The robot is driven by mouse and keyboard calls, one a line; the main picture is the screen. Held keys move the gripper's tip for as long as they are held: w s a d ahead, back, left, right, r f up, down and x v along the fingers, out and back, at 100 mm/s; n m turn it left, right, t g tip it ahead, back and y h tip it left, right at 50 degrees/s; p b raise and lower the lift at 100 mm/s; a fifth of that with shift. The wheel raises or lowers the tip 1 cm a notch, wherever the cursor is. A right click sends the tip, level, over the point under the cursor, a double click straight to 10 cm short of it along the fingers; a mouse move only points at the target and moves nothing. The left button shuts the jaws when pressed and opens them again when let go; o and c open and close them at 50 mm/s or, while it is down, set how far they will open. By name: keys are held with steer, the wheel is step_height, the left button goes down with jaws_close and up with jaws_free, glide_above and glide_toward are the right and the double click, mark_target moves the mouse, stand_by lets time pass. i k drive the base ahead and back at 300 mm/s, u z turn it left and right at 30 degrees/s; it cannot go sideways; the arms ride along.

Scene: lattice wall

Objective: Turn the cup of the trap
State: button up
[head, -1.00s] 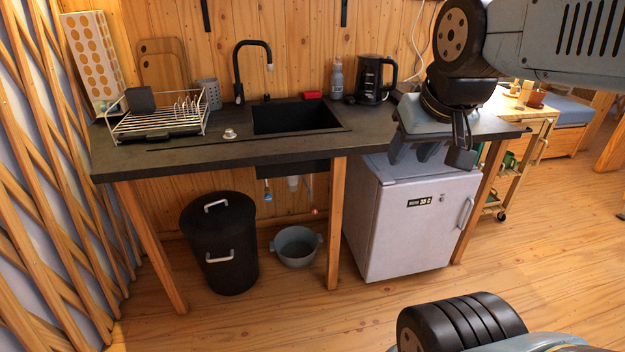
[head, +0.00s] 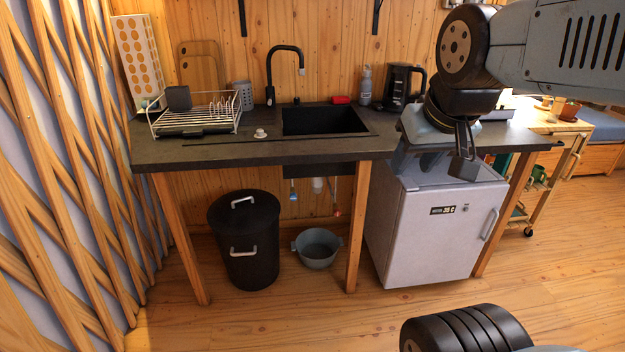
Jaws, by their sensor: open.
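The trap under the sink shows as a small pale cup (head: 317,184) just below the dark underside of the basin, between a blue piece on its left and a thin pipe with a red end on its right. It is small in the picture, and how it is turned cannot be told. My gripper (head: 432,165) is open and empty, pointing down at the right, in front of the counter and above the small fridge in the picture. It is well to the right of the trap and apart from it.
The counter (head: 215,152) overhangs the trap, with wooden legs (head: 352,245) on either side. A black bin (head: 243,262) and a grey tub (head: 317,262) stand on the floor below. A white fridge (head: 440,240) stands right. Floor in front is clear.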

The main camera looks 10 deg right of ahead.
mark_target(316, 189)
steer(key=z, duration=5.9)
steer(key=k, duration=1)
steer(key=u, duration=5.9)
